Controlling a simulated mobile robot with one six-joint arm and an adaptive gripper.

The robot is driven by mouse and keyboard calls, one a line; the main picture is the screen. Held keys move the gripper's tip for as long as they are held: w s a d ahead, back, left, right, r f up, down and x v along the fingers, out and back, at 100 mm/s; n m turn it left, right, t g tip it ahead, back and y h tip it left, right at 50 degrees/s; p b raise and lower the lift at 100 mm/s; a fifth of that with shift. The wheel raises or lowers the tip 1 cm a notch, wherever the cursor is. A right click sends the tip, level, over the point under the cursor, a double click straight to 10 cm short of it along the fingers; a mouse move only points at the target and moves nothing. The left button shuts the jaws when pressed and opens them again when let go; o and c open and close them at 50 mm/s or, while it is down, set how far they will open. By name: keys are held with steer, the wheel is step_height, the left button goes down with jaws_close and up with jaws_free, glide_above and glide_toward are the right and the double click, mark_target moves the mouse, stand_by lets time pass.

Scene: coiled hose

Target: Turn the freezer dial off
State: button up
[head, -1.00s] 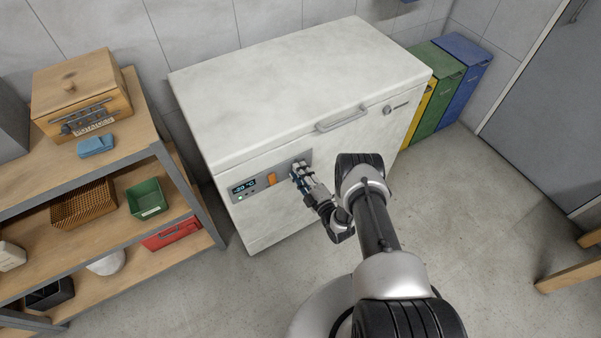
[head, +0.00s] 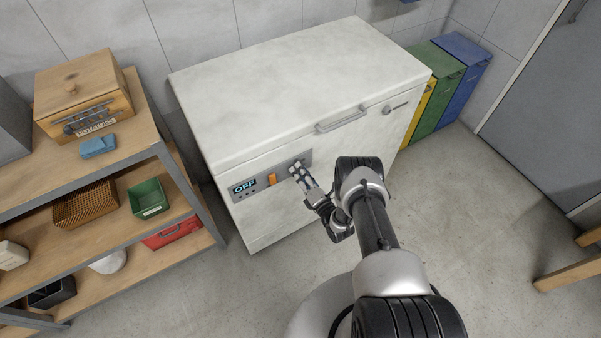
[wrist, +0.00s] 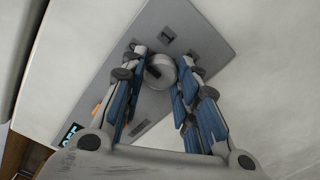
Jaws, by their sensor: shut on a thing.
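The white chest freezer (head: 290,85) stands against the wall with its lid closed. Its grey control panel (head: 262,188) on the front has a display (head: 245,187) reading "OFF" and an orange switch (head: 272,180). In the wrist view the round grey dial (wrist: 160,71) with a dark pointer mark sits between the fingers of my gripper (wrist: 160,75). My gripper is shut on the dial, one finger on each side. In the head view my gripper (head: 297,168) is at the right part of the panel and hides the dial.
A wooden shelf (head: 110,180) with boxes and bins stands left of the freezer. Yellow, green and blue bins (head: 462,80) stand to its right by a grey door (head: 545,120). The floor (head: 480,220) on the right is mostly clear.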

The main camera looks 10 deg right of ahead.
steer(key=shift+n, duration=0.3)
stand_by(0.4)
steer(key=o, duration=1.1)
steer(key=shift+c, duration=0.2)
steer(key=v, duration=1.2)
